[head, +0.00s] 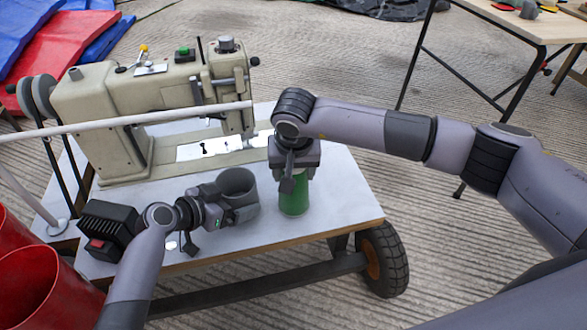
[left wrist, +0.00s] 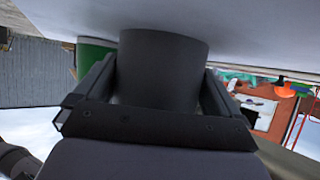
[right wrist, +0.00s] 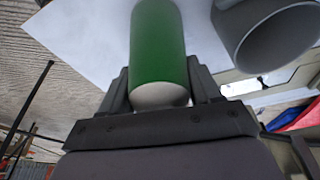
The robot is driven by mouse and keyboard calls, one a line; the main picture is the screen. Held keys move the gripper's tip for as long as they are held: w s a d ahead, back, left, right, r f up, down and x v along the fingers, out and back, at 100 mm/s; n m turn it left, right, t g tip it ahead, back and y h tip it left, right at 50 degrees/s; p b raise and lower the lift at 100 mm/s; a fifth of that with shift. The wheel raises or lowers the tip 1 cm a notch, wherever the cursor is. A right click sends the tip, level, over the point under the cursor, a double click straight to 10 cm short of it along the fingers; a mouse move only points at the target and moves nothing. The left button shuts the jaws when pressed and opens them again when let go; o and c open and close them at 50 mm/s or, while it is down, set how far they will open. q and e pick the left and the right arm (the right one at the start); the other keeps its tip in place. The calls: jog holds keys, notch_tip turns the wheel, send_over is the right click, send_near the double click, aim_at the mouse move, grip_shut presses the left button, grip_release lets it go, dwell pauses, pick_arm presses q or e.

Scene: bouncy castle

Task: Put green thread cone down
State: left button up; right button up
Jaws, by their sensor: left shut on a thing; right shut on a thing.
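The green thread cone (head: 294,197) stands upright at the right front of the white sewing table top (head: 335,190). My right gripper (head: 294,165) is above it and shut on its upper part. In the right wrist view the green cone (right wrist: 158,45) sits between the fingers, its pale end (right wrist: 160,95) showing. A grey cup-like holder (head: 238,185) is just left of the cone. My left gripper (head: 225,207) is shut on this grey holder, which also fills the left wrist view (left wrist: 160,65). The green cone (left wrist: 92,55) shows partly behind it there. The cone's base appears to touch the table.
A beige sewing machine (head: 150,105) stands at the back of the table. A black box with a red switch (head: 112,225) is at the front left. Red bins (head: 40,290) stand at the lower left. A white bar (head: 130,119) crosses in front of the machine.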

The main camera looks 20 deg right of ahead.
jog(key=o, duration=1.6)
jog(key=shift+f, duration=0.1)
jog(key=v, duration=1.1)
jog(key=shift+o, duration=0.5)
jog(key=shift+s+r, duration=0.2)
jog(key=shift+r, duration=0.4)
jog(key=x, duration=1.2)
jog(key=shift+f, duration=0.1)
